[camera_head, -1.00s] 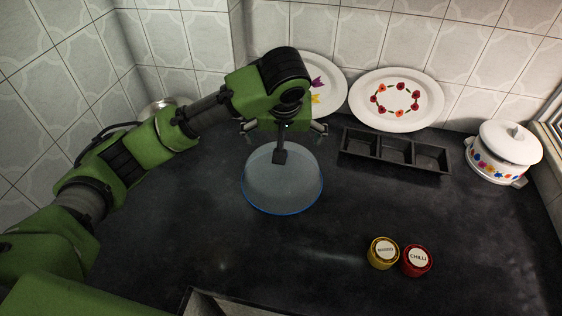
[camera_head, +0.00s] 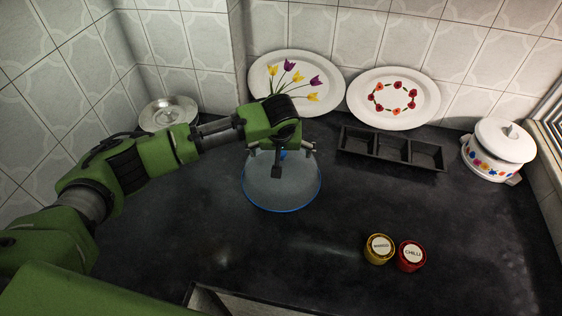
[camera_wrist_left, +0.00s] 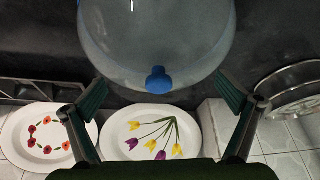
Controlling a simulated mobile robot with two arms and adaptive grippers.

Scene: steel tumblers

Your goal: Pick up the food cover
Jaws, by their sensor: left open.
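The food cover (camera_head: 284,194) is a translucent grey dome with a blue rim, standing on the dark counter. Its blue knob (camera_head: 283,154) is partly hidden by my left gripper in the head view. My left gripper (camera_head: 279,163) is over the top of the cover, pointing down. In the left wrist view the blue knob (camera_wrist_left: 158,79) shows between the widely spread fingers of the left gripper (camera_wrist_left: 164,95), which are apart from it. The left gripper is open and empty. My right gripper is not in view.
A tulip plate (camera_head: 262,72) and a flower-ring plate (camera_head: 428,98) lean on the tiled wall. A black three-part tray (camera_head: 392,150), a white pot (camera_head: 497,147) and two spice jars, yellow (camera_head: 378,250) and red (camera_head: 411,257), stand to the right. A steel lidded dish (camera_head: 168,113) is back left.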

